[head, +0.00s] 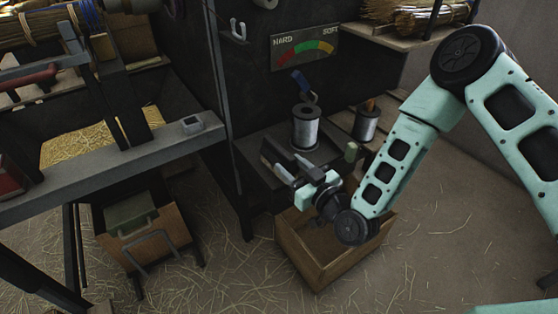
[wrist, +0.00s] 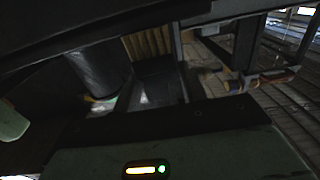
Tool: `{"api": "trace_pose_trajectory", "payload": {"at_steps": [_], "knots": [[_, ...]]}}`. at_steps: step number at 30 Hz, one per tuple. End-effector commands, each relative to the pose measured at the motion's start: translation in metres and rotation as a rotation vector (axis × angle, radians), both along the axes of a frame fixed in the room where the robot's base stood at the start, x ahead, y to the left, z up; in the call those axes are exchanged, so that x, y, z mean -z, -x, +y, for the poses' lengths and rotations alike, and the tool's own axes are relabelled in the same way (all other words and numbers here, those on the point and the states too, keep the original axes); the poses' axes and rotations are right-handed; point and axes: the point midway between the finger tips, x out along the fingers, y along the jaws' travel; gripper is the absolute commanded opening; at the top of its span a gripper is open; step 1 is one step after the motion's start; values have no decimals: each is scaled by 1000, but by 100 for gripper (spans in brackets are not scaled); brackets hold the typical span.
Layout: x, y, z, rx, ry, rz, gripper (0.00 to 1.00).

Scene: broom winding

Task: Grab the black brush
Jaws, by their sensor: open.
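I cannot make out a black brush for certain in either view. My gripper (head: 297,172) is open in the head view. Its grey fingers point up and left, in front of the small dark stand below the wire spool (head: 305,128). I see nothing clearly held between the fingers. The wrist view is dark; a dark cylinder (wrist: 97,68) shows at upper left and yellowish upright strands (wrist: 148,44) beside it.
A wooden crate (head: 320,262) stands on the floor under my gripper. A second spool (head: 366,124) is behind, right of the first. A grey metal beam (head: 120,168) and a wooden box (head: 172,226) are at left. Straw litters the floor.

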Motion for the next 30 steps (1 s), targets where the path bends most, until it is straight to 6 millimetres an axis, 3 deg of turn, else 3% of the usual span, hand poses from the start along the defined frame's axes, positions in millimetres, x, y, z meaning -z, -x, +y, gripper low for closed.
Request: {"api": "trace_pose_trajectory", "payload": {"at_steps": [11, 20, 25, 30], "knots": [[-2, -38, 26, 1, -1, -2, 42], [-3, -43, 30, 0, 0, 0, 42], [-3, -43, 30, 0, 0, 0, 0], [-3, -43, 30, 0, 0, 0, 0]]}}
